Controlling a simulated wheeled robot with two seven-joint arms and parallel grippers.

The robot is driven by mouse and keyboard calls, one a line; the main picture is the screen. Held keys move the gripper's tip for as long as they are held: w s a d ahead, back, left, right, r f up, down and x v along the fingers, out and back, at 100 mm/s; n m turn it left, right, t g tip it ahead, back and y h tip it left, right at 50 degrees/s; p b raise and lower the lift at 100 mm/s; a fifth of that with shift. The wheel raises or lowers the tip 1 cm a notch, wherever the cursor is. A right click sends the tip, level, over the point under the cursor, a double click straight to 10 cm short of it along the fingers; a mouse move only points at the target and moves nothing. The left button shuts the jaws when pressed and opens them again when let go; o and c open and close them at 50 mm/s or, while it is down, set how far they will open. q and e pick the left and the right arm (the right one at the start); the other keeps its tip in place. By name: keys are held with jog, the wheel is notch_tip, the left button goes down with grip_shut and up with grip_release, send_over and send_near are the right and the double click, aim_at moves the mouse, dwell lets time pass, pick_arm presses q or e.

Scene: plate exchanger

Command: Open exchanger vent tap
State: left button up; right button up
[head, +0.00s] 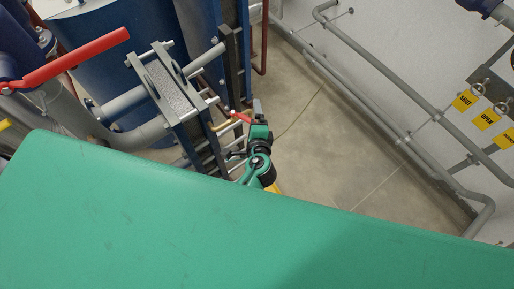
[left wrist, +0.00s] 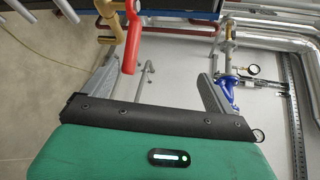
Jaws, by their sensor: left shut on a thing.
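The vent tap's red lever (head: 241,117) shows small beside the plate exchanger (head: 180,100) in the head view. In the left wrist view the red lever (left wrist: 132,45) points down towards me, and the brass tap body (left wrist: 107,28) is beside it at the top. My left gripper (head: 251,112) is at the lever in the head view. In the left wrist view its two grey fingers (left wrist: 160,66) stand on either side of the lever, which is nearer the left finger. The gripper is shut on the lever, though the contact itself is not clear. My right gripper is not in view.
A larger red lever (head: 75,60) sits on pipework at the left. Grey wall pipes (head: 385,75) run along the right, with yellow tags (head: 487,119) there. The floor (head: 320,140) between is clear. A blue valve with a gauge (left wrist: 253,70) shows in the wrist view.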

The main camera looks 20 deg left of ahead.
pick_arm(q)
jog(key=shift+s+d+r, duration=0.35)
jog(key=shift+s+d, duration=0.15)
jog(key=shift+s, duration=0.1)
jog(key=shift+c, duration=0.5)
jog(key=shift+s+d, duration=0.1)
jog(key=shift+s, duration=0.25)
jog(key=c, duration=0.7)
jog(key=shift+s+d+f+b, duration=0.1)
jog(key=shift+s+d+b, duration=0.35)
jog(key=shift+s, duration=0.95)
jog(key=shift+s+d+b, duration=0.45)
jog(key=shift+s, duration=1)
jog(key=shift+s+d+f+b, duration=0.1)
jog(key=shift+s+d+b, duration=0.35)
jog(key=shift+s, duration=0.95)
